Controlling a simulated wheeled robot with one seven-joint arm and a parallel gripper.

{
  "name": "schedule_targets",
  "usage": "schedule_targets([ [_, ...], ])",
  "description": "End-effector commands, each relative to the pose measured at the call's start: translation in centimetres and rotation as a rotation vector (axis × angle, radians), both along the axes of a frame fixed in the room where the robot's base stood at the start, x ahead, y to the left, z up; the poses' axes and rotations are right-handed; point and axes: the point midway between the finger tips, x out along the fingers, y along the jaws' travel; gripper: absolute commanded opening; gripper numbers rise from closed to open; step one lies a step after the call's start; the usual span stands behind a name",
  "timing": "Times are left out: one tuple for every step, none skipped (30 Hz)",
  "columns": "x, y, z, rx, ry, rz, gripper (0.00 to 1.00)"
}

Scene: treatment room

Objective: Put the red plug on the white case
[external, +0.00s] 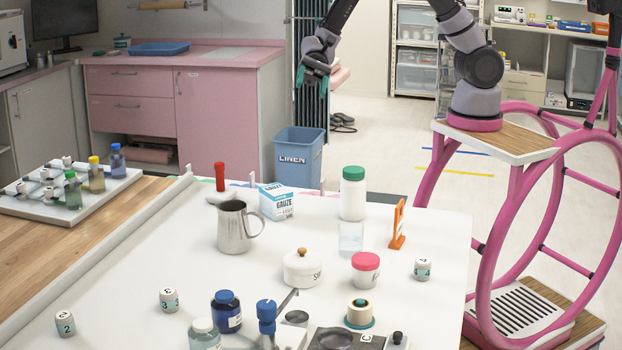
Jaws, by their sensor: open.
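A red upright piece (219,176) with a pale base stands near the far left edge of the white table, behind the steel jug; it looks like the red plug. I cannot tell for sure which thing is the white case; a round white container (303,269) with a wooden knob on its lid stands at the table's middle. My gripper (312,81) has teal fingertips and is open and empty. It hangs in the air beyond the table's far edge, up and right of the red piece in the picture, apart from everything.
A steel jug (234,227), a gauze box (277,202), a green-lidded bottle (353,194), a clear beaker (350,237), an orange stand (397,226) and a pink-lidded jar (365,270) crowd the table. A bottle tray (40,208) lies left. The table's left-middle is mostly clear.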

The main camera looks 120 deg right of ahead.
Motion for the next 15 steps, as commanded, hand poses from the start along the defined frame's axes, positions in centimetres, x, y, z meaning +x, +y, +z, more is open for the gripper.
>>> schedule_targets([
  [-1.8,1.9,2.3,-0.068,-0.024,0.069,0.63],
  [-3.0,2.8,3.1,-0.111,-0.034,0.110,0.63],
  [-4.6,4.0,4.3,-0.170,-0.050,0.161,0.63],
  [-5.9,4.8,5.0,-0.214,-0.061,0.198,0.63],
  [-7.1,5.5,5.8,-0.262,-0.075,0.235,0.63],
  [-8.8,6.3,6.6,-0.324,-0.091,0.280,0.63],
  [-10.1,6.9,7.3,-0.371,-0.106,0.314,0.63],
  [-11.4,7.3,7.8,-0.420,-0.121,0.345,0.63],
  [-13.1,7.8,8.4,-0.486,-0.144,0.384,0.63],
  [-14.3,8.1,8.9,-0.535,-0.160,0.413,0.63],
  [-15.6,8.3,9.3,-0.586,-0.178,0.439,0.63],
  [-17.2,8.5,9.8,-0.655,-0.204,0.472,0.63],
  [-18.3,8.6,10.2,-0.706,-0.224,0.493,0.63],
  [-19.5,8.6,10.5,-0.758,-0.244,0.515,0.63],
  [-21.0,8.5,10.9,-0.830,-0.275,0.541,0.63],
])
